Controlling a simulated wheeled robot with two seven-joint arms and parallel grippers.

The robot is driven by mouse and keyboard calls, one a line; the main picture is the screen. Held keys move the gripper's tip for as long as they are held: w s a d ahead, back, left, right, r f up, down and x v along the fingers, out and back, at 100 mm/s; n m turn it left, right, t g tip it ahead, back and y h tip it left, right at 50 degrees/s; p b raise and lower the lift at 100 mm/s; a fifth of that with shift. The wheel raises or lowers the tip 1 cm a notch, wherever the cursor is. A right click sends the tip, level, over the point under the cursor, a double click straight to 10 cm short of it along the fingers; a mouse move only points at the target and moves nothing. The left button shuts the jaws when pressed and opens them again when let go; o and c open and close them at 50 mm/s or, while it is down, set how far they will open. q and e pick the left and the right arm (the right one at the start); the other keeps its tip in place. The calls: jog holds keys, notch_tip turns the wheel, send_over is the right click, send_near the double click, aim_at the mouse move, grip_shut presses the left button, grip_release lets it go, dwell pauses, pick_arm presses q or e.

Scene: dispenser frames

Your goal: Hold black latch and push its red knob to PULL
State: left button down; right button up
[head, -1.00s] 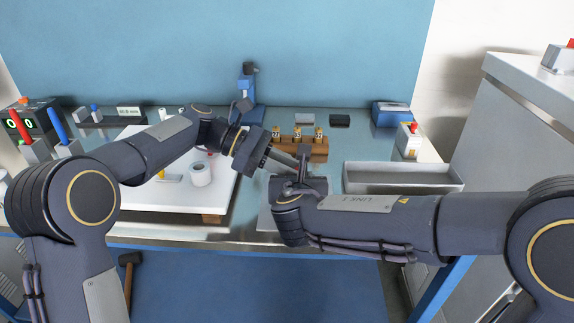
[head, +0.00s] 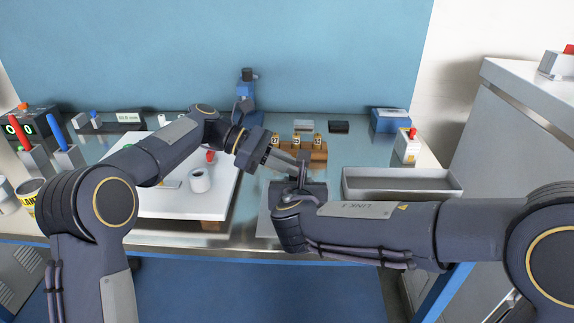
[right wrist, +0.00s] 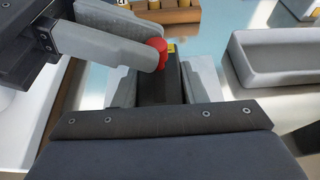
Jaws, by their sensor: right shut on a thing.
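The black latch (right wrist: 160,88) is between the grey fingers of my right gripper (right wrist: 168,72), which is shut on it. The latch's red knob (right wrist: 157,50) stands at its far end, with a small yellow mark beside it. In the head view, my left gripper (head: 294,163) and my right gripper (head: 303,164) meet, and the latch is hidden there.
A brown block with numbered tags (head: 318,152) stands just behind the grippers. An empty grey tray (head: 400,196) lies to the right. A white board (head: 185,207) with a white roll (head: 200,181) lies to the left. A blue stand (head: 246,95) is at the back.

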pick_arm(q)
jog(key=c, duration=1.6)
grip_release()
jog(key=shift+w+a, duration=0.15)
jog(key=shift+w, duration=0.05)
pick_arm(e)
jog(key=shift+s+a, duration=0.1)
jog(key=shift+s, duration=0.05)
pick_arm(q)
jog(key=v, duration=1.2)
jog(key=shift+s, duration=0.1)
pick_arm(e)
jog(key=o, duration=1.4)
jog(key=shift+c, duration=0.2)
